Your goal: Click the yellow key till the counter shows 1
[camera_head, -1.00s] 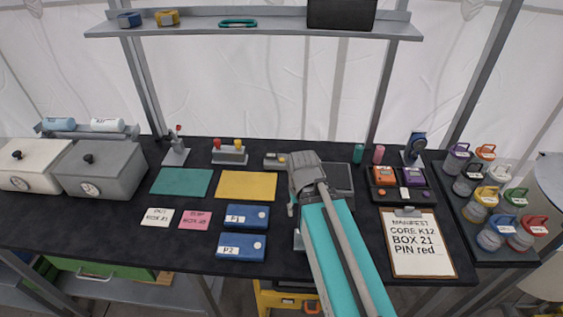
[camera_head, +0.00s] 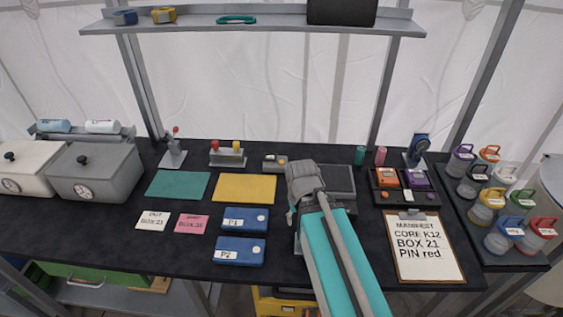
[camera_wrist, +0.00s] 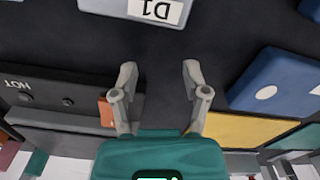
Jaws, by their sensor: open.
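A small grey box (camera_head: 275,163), possibly the counter, stands behind the yellow mat in the head view. It has a pale patch and a small yellowish spot, but I cannot read any number. To its left, a grey block (camera_head: 228,159) carries a red knob (camera_head: 214,146) and a yellow knob (camera_head: 236,146). I cannot tell which of these is the yellow key. My gripper is in front and right of the small box, over the table, its fingers mostly hidden by my arm. In the wrist view my gripper (camera_wrist: 158,76) is open, with nothing between its fingers.
A yellow mat (camera_head: 246,187) and a green mat (camera_head: 178,185) lie left of my arm, with blue boxes (camera_head: 240,250) in front. A clipboard (camera_head: 423,270) and bottle rack (camera_head: 540,263) are right.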

